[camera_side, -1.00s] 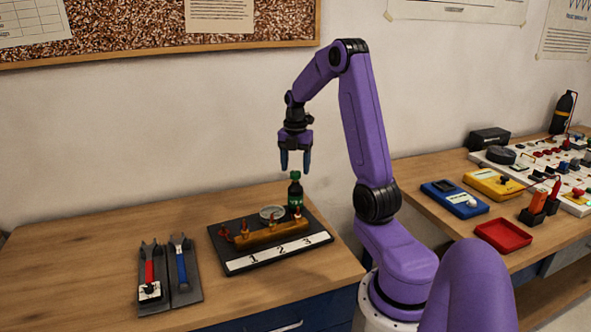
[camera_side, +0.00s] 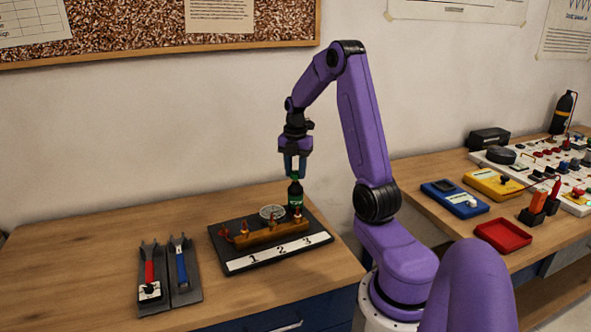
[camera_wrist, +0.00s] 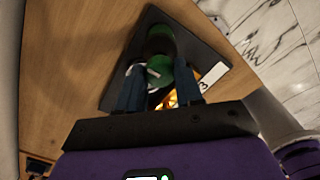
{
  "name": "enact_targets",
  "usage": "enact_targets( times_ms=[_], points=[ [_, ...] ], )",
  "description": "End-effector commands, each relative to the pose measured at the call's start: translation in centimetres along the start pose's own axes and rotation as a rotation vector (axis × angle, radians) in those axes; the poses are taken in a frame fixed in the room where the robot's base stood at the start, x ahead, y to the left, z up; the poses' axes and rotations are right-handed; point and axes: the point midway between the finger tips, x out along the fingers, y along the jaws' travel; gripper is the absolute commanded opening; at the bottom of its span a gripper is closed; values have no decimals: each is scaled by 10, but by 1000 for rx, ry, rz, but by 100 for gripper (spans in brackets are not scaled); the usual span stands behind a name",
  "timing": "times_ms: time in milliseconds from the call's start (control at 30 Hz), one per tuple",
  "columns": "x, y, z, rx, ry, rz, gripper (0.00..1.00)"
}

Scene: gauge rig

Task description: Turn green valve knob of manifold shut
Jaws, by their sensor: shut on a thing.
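The manifold (camera_side: 262,238) is a brass bar with small red-topped fittings and a round gauge (camera_side: 272,211), on a black base with a white strip numbered 1, 2, 3. A dark green bottle-like cylinder (camera_side: 295,196) stands at its back right, topped by the green valve knob (camera_side: 295,177). My gripper (camera_side: 295,174) points down over the cylinder and is shut on the green knob. In the wrist view the green knob (camera_wrist: 159,71), with a pale mark on top, sits between the two blue fingers. The fingers hide part of the knob in the side view.
Meters and a red tray (camera_side: 503,235) are on the right bench. Bare wood lies around the manifold base.

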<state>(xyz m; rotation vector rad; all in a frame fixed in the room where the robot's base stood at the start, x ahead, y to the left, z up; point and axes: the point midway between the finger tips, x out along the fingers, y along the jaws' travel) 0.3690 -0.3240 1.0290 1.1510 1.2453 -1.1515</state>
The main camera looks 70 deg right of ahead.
Motion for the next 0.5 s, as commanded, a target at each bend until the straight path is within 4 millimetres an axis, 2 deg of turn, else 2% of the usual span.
enact_targets(
  times_ms=[267, 500],
  points=[
    [-1, 0, 0, 145, 0, 0, 5],
    [-1, 0, 0, 361, 0, 1, 5]
  ],
)
